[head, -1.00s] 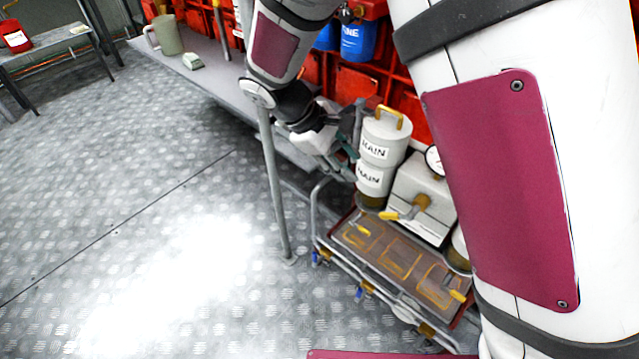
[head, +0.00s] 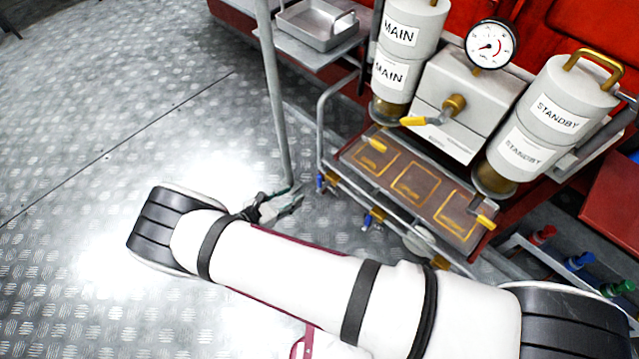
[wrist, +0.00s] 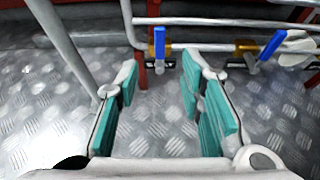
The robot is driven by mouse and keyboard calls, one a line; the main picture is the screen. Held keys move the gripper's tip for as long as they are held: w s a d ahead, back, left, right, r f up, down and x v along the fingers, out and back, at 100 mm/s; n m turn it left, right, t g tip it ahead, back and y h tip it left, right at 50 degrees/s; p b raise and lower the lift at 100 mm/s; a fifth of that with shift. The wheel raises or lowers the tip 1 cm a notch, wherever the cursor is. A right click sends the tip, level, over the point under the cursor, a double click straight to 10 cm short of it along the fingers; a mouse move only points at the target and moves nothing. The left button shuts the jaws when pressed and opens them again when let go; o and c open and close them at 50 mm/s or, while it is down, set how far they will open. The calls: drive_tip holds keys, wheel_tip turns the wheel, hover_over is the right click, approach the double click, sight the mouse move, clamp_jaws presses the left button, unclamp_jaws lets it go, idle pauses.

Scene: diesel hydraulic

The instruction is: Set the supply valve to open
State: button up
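My gripper (head: 278,206) hangs low in front of the equipment stand, left of its lower pipe. In the wrist view my gripper (wrist: 157,82) is open, its teal pads apart with nothing between them. A second blue lever (wrist: 272,43) sits to the right on a brass body, tilted. In the head view blue levers show at the left (head: 320,182) and middle (head: 368,218). A yellow-handled valve (head: 427,121) is on the grey block between the canisters. No supply label is legible.
MAIN (head: 398,55) and STANDBY (head: 552,115) canisters flank a pressure gauge (head: 490,45). A brown tray (head: 352,157) with yellow handles lies below. A grey upright post (head: 272,90) stands close to my gripper. The floor at left is clear.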

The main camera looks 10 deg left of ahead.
sight(318, 181)
drive_tip(key=b+x, duration=0.4)
drive_tip(key=x, duration=0.9)
drive_tip(key=shift+w+d+f, duration=0.2)
drive_tip(key=shift+d, duration=0.05)
clamp_jaws()
